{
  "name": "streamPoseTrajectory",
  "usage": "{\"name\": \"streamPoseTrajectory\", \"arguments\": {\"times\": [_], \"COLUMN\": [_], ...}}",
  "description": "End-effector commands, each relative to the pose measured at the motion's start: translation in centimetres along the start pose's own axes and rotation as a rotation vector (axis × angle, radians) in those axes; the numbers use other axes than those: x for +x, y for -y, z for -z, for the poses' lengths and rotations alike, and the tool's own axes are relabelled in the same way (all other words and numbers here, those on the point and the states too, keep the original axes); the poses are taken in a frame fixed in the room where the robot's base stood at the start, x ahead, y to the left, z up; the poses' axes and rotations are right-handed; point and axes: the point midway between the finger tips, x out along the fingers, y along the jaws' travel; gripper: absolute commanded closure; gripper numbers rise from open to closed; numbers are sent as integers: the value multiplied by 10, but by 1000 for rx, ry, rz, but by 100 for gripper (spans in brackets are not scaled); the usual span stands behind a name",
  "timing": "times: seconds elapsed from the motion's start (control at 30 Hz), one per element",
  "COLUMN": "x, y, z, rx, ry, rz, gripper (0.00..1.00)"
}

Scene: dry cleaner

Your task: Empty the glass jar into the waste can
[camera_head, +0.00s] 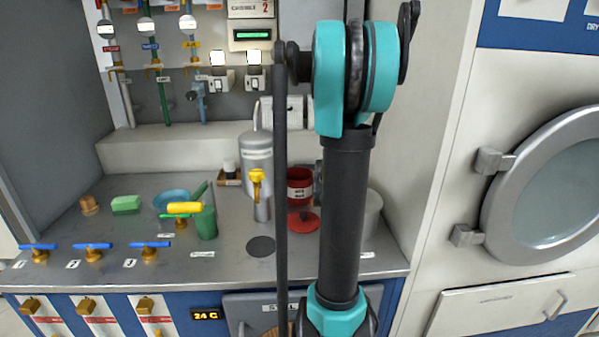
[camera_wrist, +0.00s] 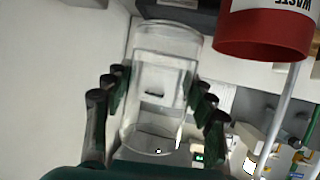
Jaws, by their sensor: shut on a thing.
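The clear glass jar (camera_wrist: 160,75) stands between my gripper's (camera_wrist: 160,105) fingers in the wrist view, with dark fingers closed in on both sides of it. Faint lines cross its wall; I cannot tell how full it is. The red waste can (camera_wrist: 265,35) is beside it at the upper right, its label upside down in this view. In the head view the waste can (camera_head: 300,183) stands on the counter just left of my arm. My gripper is hidden behind my arm there. A pale grey cylinder (camera_head: 373,215) shows partly right of my arm; I cannot tell if it is the jar.
A red disc (camera_head: 303,223) lies in front of the can. A grey canister (camera_head: 256,155) and a yellow-topped tap (camera_head: 257,180) stand to the left. A green cup (camera_head: 205,222), a blue bowl (camera_head: 170,199) and valves are farther left. A white wall bounds the counter's right side.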

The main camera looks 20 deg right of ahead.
Motion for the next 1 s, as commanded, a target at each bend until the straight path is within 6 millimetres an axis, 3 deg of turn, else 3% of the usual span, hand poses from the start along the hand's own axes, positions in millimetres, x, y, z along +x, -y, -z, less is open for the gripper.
{"name": "streamPoseTrajectory", "arguments": {"times": [0.53,0.83,1.0], "x": [1,5,12], "y": [2,9,15], "z": [-4,-9,-22], "rx": [-33,-161,-261], "ry": [11,51,84], "rz": [-12,-65,-105], "gripper": [82,82,82]}}
